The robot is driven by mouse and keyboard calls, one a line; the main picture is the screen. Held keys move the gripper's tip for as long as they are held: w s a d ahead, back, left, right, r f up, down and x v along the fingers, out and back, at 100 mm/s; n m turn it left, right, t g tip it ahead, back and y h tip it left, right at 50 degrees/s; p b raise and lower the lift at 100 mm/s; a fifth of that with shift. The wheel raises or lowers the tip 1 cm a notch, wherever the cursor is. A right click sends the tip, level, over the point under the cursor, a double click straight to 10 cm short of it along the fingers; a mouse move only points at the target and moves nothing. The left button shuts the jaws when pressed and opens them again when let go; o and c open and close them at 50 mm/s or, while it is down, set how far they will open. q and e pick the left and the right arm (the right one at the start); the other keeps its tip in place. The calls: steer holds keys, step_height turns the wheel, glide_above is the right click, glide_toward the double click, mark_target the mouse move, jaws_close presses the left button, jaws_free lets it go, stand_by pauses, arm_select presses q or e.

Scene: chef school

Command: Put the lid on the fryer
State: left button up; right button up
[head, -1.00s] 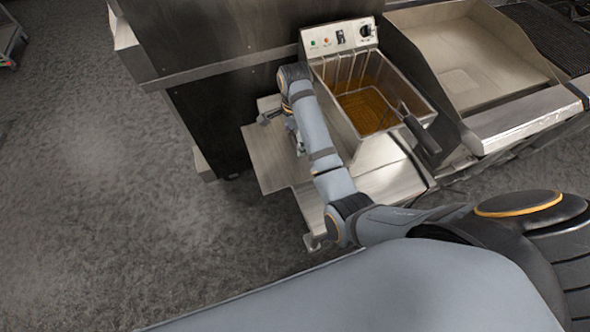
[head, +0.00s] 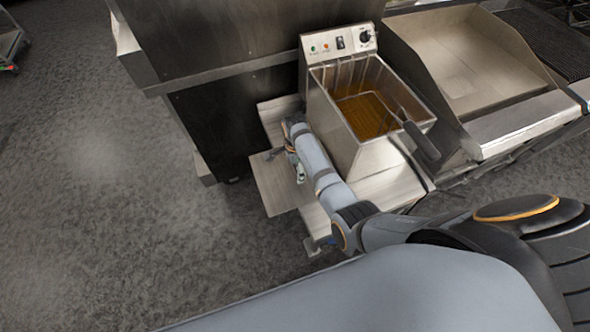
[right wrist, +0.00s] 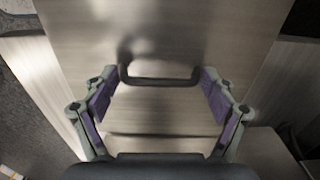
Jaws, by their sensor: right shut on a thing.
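The fryer (head: 343,131) stands on the metal counter, its open top showing a wire basket (head: 368,110) over amber oil. The lid (head: 268,187) is a flat metal plate left of the fryer, jutting past the counter's left edge. My right gripper (head: 292,152) is over the lid, its fingers mostly hidden by my arm. In the right wrist view, the gripper's purple-padded fingers (right wrist: 158,95) are shut on the lid's dark handle (right wrist: 158,80), one at each end. The lid's brushed surface (right wrist: 225,40) fills much of that view. My left gripper is out of view.
The basket's dark handle (head: 422,142) sticks out over the fryer's front right. A steel griddle (head: 470,60) with raised sides stands to the right. A dark cabinet (head: 225,120) stands behind and left. Open floor (head: 95,200) lies left.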

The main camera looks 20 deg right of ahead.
steer(key=shift+f, duration=0.85)
steer(key=o, duration=1.4)
